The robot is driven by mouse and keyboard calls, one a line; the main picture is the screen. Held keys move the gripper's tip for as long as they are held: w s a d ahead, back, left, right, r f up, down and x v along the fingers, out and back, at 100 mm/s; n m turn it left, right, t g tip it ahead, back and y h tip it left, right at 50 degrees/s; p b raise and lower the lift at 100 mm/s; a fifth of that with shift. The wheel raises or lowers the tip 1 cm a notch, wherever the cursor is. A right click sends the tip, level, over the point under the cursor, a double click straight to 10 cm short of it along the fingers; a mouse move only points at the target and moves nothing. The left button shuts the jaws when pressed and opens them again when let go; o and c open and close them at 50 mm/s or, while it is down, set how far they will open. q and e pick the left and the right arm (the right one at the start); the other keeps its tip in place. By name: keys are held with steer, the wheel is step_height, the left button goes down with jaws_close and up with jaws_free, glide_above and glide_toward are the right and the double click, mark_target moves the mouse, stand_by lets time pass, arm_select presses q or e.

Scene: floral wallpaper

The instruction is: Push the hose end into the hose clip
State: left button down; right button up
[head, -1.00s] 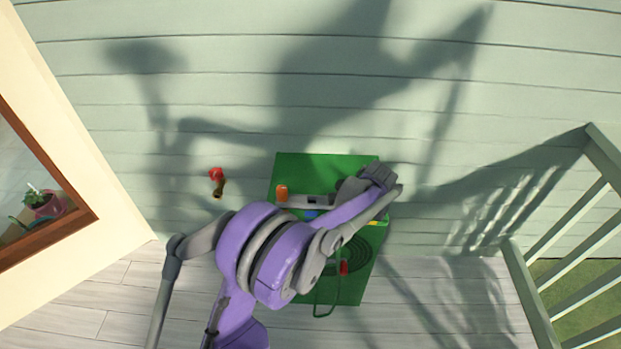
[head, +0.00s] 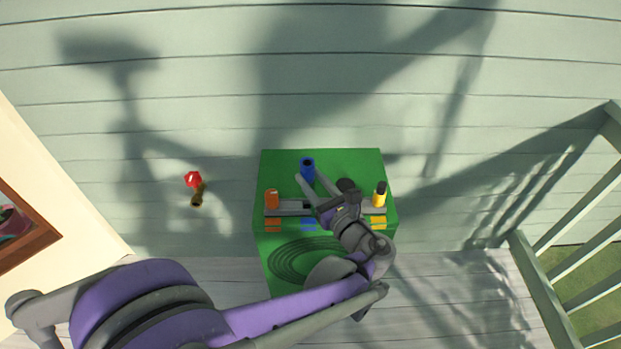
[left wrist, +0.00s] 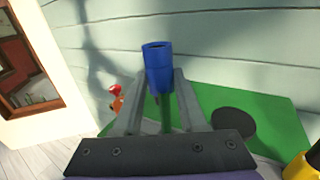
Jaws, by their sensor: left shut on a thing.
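My left gripper (head: 309,174) is shut on the blue hose end (head: 307,163), a short open-topped cylinder at the fingertips. In the left wrist view the hose end (left wrist: 157,66) stands upright between the fingers, with a piece of green hose (left wrist: 165,113) below it. The grey rail (head: 290,210) crosses the green board, with a dark gap near its middle above a blue mark (head: 308,226). I cannot tell the exact shape of the clip there. The hose end appears beyond the rail, on the wall side, apart from it. My right gripper is not in view.
An orange piece (head: 272,199) and a yellow piece with a black top (head: 380,196) stand at the rail's ends. A red-handled brass tap (head: 197,192) is on the wall at left. A white railing (head: 560,200) stands at right. Coiled hose (head: 297,258) shows below the rail.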

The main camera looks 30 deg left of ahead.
mark_target(311, 211)
arm_select(q)
steer(key=shift+s+m+t+h, duration=0.15)
steer(key=shift+m+t+h, duration=0.4)
steer(key=shift+t, duration=0.25)
steer(key=shift+s+m+t+h, duration=0.1)
steer(key=shift+m+t+h, duration=0.15)
steer(key=shift+m+t, duration=0.1)
step_height(311, 211, down, 4)
steer(key=shift+b, duration=1.15)
steer(key=shift+f+b, duration=0.65)
steer(key=shift+f, duration=0.25)
steer(key=shift+f+b, duration=1.05)
steer(key=shift+f, duration=0.45)
steer(key=shift+c, duration=2)
jaws_free()
